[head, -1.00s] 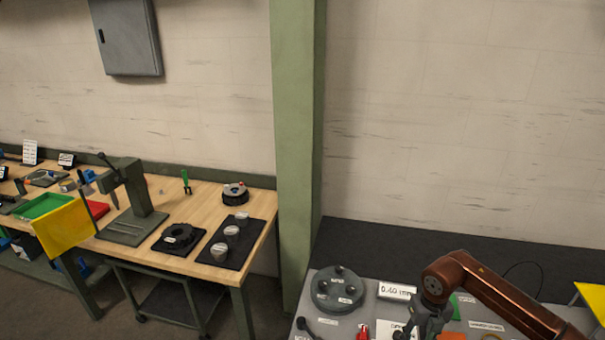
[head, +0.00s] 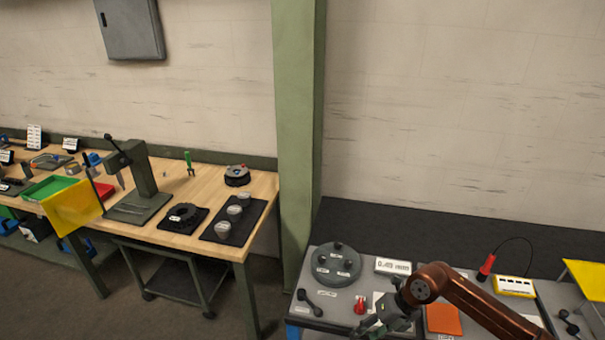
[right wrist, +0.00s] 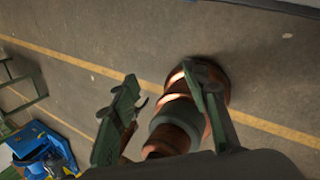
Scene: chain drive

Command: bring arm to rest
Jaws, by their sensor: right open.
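My right arm reaches in from the lower right of the head view, a copper-coloured link with a dark grey gripper (head: 385,322) at its end. The gripper is over the front part of the right-hand grey bench (head: 330,310). In the right wrist view its two dark green-grey fingers (right wrist: 162,75) stand apart with nothing held between them. Behind them show the floor and a copper-coloured part of my own body. My left arm and gripper are not in view.
Near my gripper on the bench are a round grey plate (head: 336,264), a red-topped item (head: 360,306), a display (head: 393,267), an orange sheet (head: 443,319) and a yellow box (head: 514,286). A wooden bench (head: 165,225) with a press (head: 139,185) stands left, beyond a green post (head: 297,150).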

